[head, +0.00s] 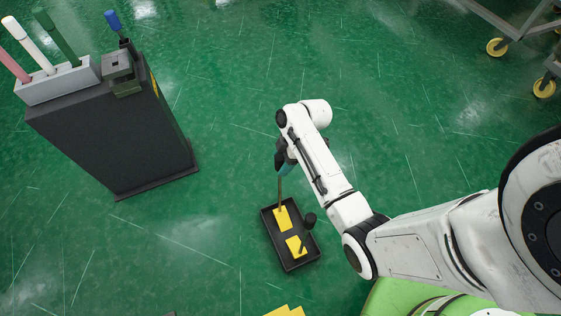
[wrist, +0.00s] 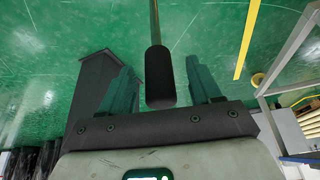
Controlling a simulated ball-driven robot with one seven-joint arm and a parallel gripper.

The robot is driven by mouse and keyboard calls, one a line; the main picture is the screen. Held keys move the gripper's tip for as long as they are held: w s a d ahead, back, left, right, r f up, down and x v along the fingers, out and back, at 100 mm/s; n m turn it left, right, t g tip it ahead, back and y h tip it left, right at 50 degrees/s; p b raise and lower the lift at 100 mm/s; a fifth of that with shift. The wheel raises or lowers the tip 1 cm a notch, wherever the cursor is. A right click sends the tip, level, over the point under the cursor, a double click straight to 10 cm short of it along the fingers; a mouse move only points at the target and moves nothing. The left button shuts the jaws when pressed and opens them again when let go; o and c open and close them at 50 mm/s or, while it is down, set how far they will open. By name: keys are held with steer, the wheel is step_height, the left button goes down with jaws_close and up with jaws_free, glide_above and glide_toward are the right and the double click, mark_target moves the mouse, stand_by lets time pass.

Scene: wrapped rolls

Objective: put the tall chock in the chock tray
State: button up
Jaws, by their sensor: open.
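The black chock tray (head: 268,241) lies on the floor in the head view. The tall chock (head: 282,218) shows as a yellow block in the tray's upper-left half, with a long thin rod rising from it. My gripper (head: 285,167) is at the top of that rod. In the wrist view, the rod's black grip (wrist: 160,80) stands between the two teal fingers of my gripper (wrist: 160,66), with gaps on both sides. The fingers are open. In the wrist view the yellow block is hidden.
A second yellow chock (head: 296,246) with a short black-knobbed handle is in the tray's lower half. A dark cabinet (head: 110,135) with coloured handles stands at left. Yellow-wheeled carts (head: 497,46) are at top right. A yellow thing (head: 285,311) shows at the bottom edge. Green floor around the tray is clear.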

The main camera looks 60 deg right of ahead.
steer(key=p+v, duration=0.2)
steer(key=v, duration=0.8)
steer(key=s+a+r+m+g+h, duration=0.2)
steer(key=s+a+m+h, duration=0.1)
steer(key=s+a+m, duration=0.6)
steer(key=s+a, duration=0.4)
steer(key=a, duration=0.3)
steer(key=shift+s+a, duration=0.2)
steer(key=shift+a, duration=0.15)
steer(key=shift+c, duration=0.2)
